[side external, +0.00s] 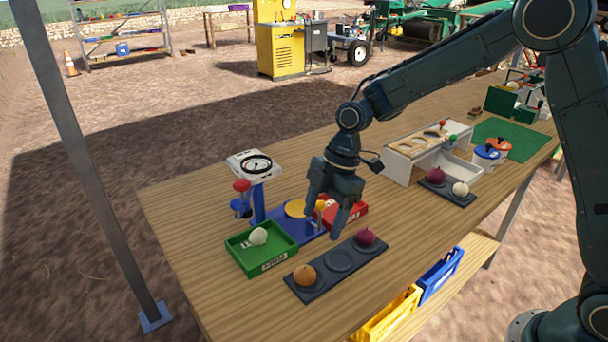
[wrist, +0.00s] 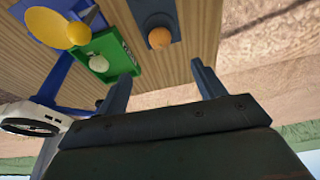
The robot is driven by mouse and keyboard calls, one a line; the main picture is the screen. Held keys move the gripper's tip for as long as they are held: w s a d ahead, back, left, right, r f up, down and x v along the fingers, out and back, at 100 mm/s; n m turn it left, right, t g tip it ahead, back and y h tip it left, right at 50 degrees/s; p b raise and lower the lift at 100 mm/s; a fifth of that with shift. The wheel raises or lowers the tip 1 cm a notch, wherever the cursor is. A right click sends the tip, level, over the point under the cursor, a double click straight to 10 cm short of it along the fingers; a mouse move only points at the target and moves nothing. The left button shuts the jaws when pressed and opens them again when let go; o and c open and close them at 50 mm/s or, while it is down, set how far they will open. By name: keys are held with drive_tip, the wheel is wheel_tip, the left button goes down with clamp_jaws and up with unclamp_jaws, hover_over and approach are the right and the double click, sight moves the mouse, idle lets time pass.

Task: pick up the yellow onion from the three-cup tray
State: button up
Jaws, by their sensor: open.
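The three-cup tray (side external: 320,283) is a dark strip near the table's front edge. The yellow onion (side external: 305,275), orange-brown, sits in its left cup. A purple onion (side external: 365,237) sits in its right cup, and the middle cup is empty. In the wrist view the yellow onion (wrist: 159,38) shows on the end of the tray (wrist: 148,8), beyond the fingertips. My gripper (side external: 328,220) is open and empty, above and behind the tray, apart from the onion. Its two fingers (wrist: 162,78) stand wide apart in the wrist view.
A green tray (side external: 278,262) with a white onion stands left of the three-cup tray. Behind it are a blue stand with a dial (side external: 257,165) and a red tray (side external: 352,212). Another dark tray (side external: 455,197) with onions lies farther right. Bare tabletop lies right of the three-cup tray.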

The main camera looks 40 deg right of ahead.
approach(307, 266)
drive_tip(key=shift+x, duration=2.5)
drive_tip(key=shift+s+a, duration=0.1)
drive_tip(key=shift+a, duration=0.1)
drive_tip(key=shift+x, duration=2.5)
drive_tip(key=c, duration=1.1)
